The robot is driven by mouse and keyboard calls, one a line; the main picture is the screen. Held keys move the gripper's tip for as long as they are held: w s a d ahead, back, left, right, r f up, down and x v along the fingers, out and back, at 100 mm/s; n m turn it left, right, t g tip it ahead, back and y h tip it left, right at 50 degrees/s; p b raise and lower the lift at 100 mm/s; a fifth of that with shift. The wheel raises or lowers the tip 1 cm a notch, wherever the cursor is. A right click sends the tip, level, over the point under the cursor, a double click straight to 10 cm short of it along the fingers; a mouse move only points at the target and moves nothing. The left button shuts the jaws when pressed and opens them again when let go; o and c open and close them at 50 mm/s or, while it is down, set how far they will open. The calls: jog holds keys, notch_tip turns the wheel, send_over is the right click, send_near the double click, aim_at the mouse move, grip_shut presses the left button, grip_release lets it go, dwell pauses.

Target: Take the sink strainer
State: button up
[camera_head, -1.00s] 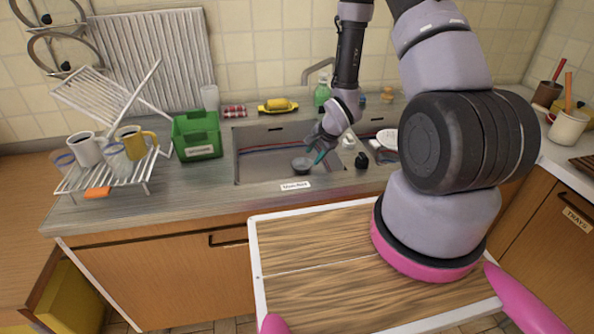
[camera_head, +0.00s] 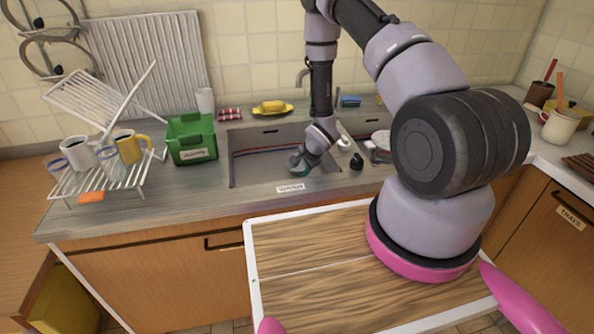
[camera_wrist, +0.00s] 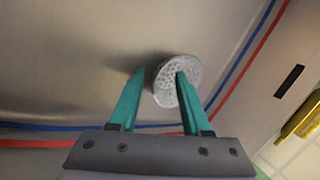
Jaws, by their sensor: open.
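The sink strainer (camera_wrist: 166,78) is a round, light grey, perforated piece in the wrist view, just at the fingertips. My gripper (camera_wrist: 160,76) is open, with teal fingers. The left finger is beside the strainer with a small gap, and the right finger overlaps its face. I cannot tell whether the right finger touches it. In the head view my gripper (camera_head: 299,166) is low over the metal sink (camera_head: 250,168), near its front edge. The strainer is mostly hidden behind the gripper there.
Left of the sink stand a green box (camera_head: 191,140) and a dish rack (camera_head: 105,178) with mugs. A yellow sponge dish (camera_head: 271,108) is behind. A small black item (camera_head: 356,162) sits to the right. Blue and red lines (camera_wrist: 240,72) run along the sink.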

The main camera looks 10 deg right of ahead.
grip_shut()
jog(key=shift+s, duration=0.1)
jog(key=shift+r, duration=0.1)
